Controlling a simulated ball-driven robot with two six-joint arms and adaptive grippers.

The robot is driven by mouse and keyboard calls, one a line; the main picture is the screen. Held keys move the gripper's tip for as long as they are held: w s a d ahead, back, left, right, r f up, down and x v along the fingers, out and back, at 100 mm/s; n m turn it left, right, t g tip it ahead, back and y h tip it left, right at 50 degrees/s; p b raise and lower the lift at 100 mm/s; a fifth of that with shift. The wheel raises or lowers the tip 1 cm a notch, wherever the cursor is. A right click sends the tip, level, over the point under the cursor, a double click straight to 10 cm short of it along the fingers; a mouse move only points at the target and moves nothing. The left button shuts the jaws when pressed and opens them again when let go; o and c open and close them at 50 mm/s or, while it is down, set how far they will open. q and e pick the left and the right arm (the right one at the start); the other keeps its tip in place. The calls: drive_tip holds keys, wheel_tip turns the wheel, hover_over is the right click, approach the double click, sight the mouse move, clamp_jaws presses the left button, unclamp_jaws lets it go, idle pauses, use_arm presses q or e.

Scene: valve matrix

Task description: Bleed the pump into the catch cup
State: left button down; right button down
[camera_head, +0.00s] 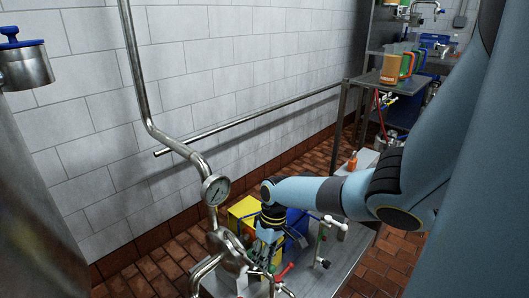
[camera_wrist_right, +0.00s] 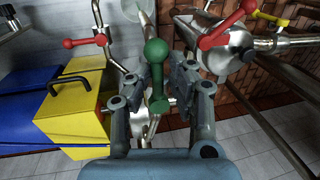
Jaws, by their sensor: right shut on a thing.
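My right gripper (camera_wrist_right: 157,82) is shut on a green ball-ended valve lever (camera_wrist_right: 157,62), which stands between its two fingers in the right wrist view. In the head view the right gripper (camera_head: 268,238) reaches down beside the steel pump (camera_head: 228,262); the lever is hard to make out there. A rounded steel body (camera_wrist_right: 224,52), likely the pump, shows right of the gripper in the wrist view. A round dial gauge (camera_head: 215,190) sits on the pipe above the pump. I cannot make out the catch cup. My left gripper is not in view.
Red levers (camera_wrist_right: 85,41) and a yellow lever (camera_wrist_right: 271,18) stand close to the gripper. A yellow box (camera_wrist_right: 72,105) and a blue box (camera_wrist_right: 35,80) are to its left. A steel pipe (camera_head: 138,75) runs along the tiled wall. A shelf (camera_head: 390,82) stands at the back right.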

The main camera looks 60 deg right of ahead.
drive_tip(key=c, duration=1.3)
unclamp_jaws()
drive_tip(key=shift+s+d, duration=0.1)
drive_tip(key=shift+d, duration=0.15)
drive_tip(key=shift+c, duration=0.2)
drive_tip(key=shift+r, duration=0.1)
wheel_tip(320, 180, up, 12)
drive_tip(key=d, duration=0.2)
drive_tip(key=shift+s+d+f, duration=0.15)
drive_tip(key=shift+s+f, duration=0.05)
